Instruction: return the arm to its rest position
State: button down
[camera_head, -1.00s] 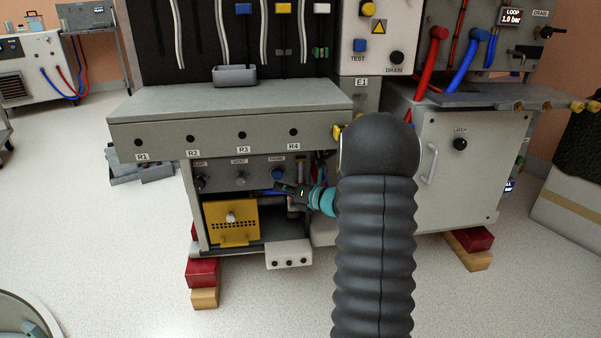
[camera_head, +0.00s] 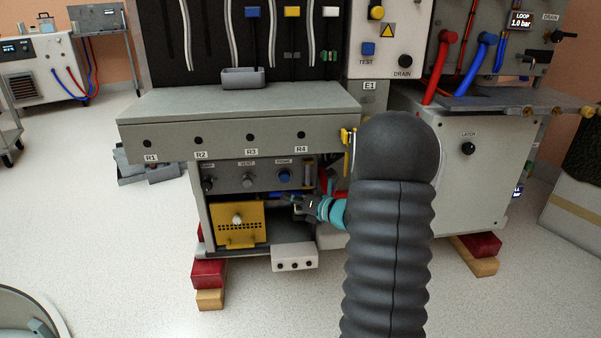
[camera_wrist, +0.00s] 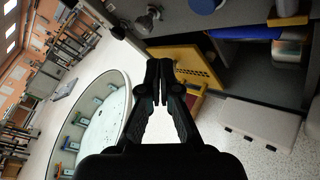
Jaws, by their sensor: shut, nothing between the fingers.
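My gripper (camera_wrist: 159,70) is shut and empty. In the wrist view its two fingertips meet in front of the yellow panel (camera_wrist: 186,66) of the bench's lower bay. In the head view the gripper (camera_head: 290,201) shows small in front of that bay, right of the yellow panel (camera_head: 238,222). My dark ribbed arm (camera_head: 388,250) fills the middle right of the head view and hides part of the cabinet behind it. I cannot tell whether the gripper touches anything.
The bench top (camera_head: 230,101) overhangs the bay. A white box with dark knobs (camera_head: 294,257) juts out low in front. The white cabinet (camera_head: 470,185) stands to the right, with red and blue hoses above.

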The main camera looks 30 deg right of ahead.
notch_tip(320, 180, up, 8)
jog(key=a+m+h, duration=0.2)
jog(key=m+h, duration=0.4)
jog(key=m, duration=0.3)
jog(key=s+a+r+m+g+h, duration=0.3)
jog(key=s+r+m, duration=0.1)
jog(key=s+m, duration=0.55)
jog(key=s+a+f+m+g+y, duration=0.1)
jog(key=s+a+m+g, duration=0.1)
jog(key=s+a+m, duration=0.45)
jog(key=s+a+f+m+g, duration=0.1)
jog(key=s+a+m+g, duration=0.15)
jog(key=s, duration=0.75)
jog(key=s+a+f+m+g+y, duration=0.1)
jog(key=s+a+f+m+g, duration=0.1)
jog(key=s+a+m, duration=0.5)
notch_tip(320, 180, up, 11)
jog(key=s+d+n+p, duration=0.1)
jog(key=d+p, duration=0.1)
jog(key=p, duration=0.8)
jog(key=shift+s+p, duration=0.3)
jog(key=shift+p, duration=0.1)
jog(key=shift+d, duration=0.15)
